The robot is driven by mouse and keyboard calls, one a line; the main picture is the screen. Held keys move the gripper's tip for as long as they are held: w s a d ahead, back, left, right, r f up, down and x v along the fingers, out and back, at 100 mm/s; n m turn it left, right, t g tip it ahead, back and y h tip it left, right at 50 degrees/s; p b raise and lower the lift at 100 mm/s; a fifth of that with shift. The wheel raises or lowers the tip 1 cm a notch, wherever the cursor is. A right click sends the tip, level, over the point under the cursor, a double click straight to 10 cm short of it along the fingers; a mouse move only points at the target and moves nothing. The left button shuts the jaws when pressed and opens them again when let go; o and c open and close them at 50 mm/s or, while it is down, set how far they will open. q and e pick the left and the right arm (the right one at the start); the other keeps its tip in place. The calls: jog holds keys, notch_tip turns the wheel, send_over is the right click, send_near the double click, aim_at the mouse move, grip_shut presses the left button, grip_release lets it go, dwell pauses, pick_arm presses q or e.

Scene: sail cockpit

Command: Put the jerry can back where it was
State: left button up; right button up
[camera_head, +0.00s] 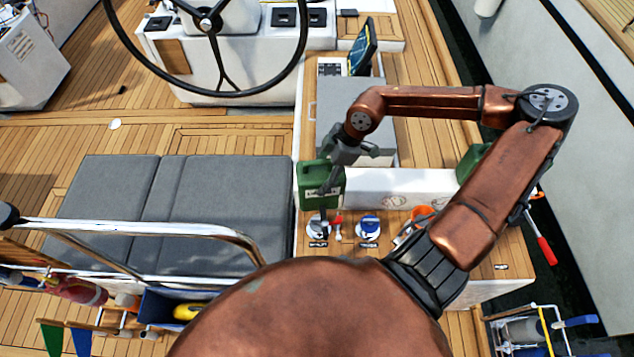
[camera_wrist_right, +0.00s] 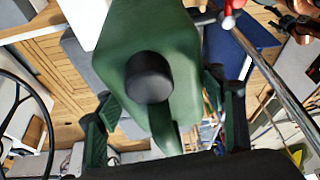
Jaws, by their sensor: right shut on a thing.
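A green jerry can (camera_head: 309,172) is upright at the front left end of the white ledge, just right of the grey cushions. My right gripper (camera_head: 328,186) reaches down to it and is shut on it. A second green object (camera_head: 470,160), perhaps another can, is partly hidden behind my right arm. My left gripper is out of view.
Deck fittings, a silver one (camera_head: 318,230) and a blue-topped one (camera_head: 368,228), stand on the wood in front of the can. A chrome rail (camera_head: 150,229) crosses the grey cushions (camera_head: 215,205). The steering wheel (camera_head: 207,25) is behind; a red-handled tool (camera_head: 545,248) is at right.

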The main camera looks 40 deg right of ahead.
jog(key=shift+m, duration=0.7)
jog(key=d+p, duration=0.1)
jog(key=d, duration=0.1)
jog(key=d+r+p, duration=0.1)
jog(key=d, duration=0.2)
jog(key=d+r+p, duration=0.1)
jog(key=d, duration=0.1)
jog(key=shift+d, duration=0.2)
jog(key=w+d+f+b, duration=0.2)
jog(key=w+f+b, duration=0.2)
jog(key=w+f, duration=0.8)
jog(key=shift+w+d+f+t+b, duration=0.15)
jog(key=shift+w+f+t+b, duration=0.2)
jog(key=shift+w, duration=0.65)
jog(key=shift+f, duration=0.2)
